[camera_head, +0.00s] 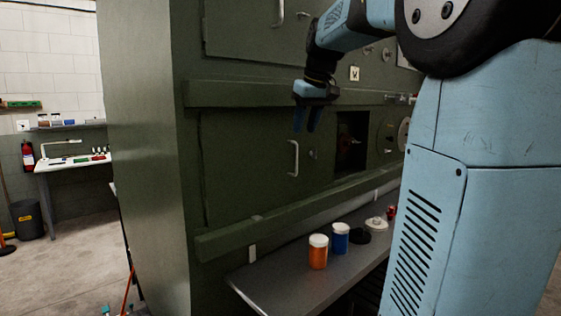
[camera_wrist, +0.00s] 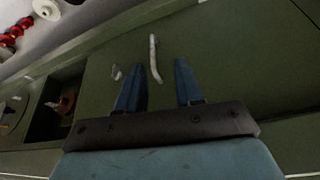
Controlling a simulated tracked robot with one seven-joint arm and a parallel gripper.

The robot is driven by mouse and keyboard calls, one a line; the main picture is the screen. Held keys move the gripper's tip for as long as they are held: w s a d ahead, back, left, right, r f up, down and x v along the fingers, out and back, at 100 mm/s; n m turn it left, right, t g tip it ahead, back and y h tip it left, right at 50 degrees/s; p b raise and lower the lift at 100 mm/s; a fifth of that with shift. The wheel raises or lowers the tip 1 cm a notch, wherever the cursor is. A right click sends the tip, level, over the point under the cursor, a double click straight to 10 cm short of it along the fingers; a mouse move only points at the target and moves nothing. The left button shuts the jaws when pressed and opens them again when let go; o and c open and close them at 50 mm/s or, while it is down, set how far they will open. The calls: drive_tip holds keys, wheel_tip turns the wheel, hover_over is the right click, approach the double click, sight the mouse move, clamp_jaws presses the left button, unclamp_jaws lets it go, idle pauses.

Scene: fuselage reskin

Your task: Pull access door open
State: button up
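The access door (camera_head: 240,150) is a dark green panel in the middle of the green cabinet. It looks closed, and it also shows in the wrist view (camera_wrist: 215,60). Its pale, curved handle (camera_head: 293,158) stands vertically near the door's right side. My gripper (camera_head: 306,130) is above and a little right of the handle, fingers pointing down.
A square opening (camera_head: 350,143) sits right of the door. Green rails (camera_head: 300,215) run above and below it. A grey shelf (camera_head: 290,287) below holds an orange jar (camera_head: 318,252), a blue jar (camera_head: 340,239) and small round parts. Another handled panel (camera_head: 240,30) is above.

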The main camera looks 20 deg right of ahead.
sight(296, 171)
drive_tip(key=x, duration=0.4)
drive_tip(key=w+d+x, duration=0.1)
drive_tip(key=x, duration=0.4)
drive_tip(key=w+x, duration=0.1)
drive_tip(key=x, duration=0.3)
drive_tip(key=shift+w+d+r, duration=0.1)
drive_tip(key=shift+w+d, duration=0.1)
drive_tip(key=shift+d, duration=0.05)
clamp_jaws()
idle(0.5)
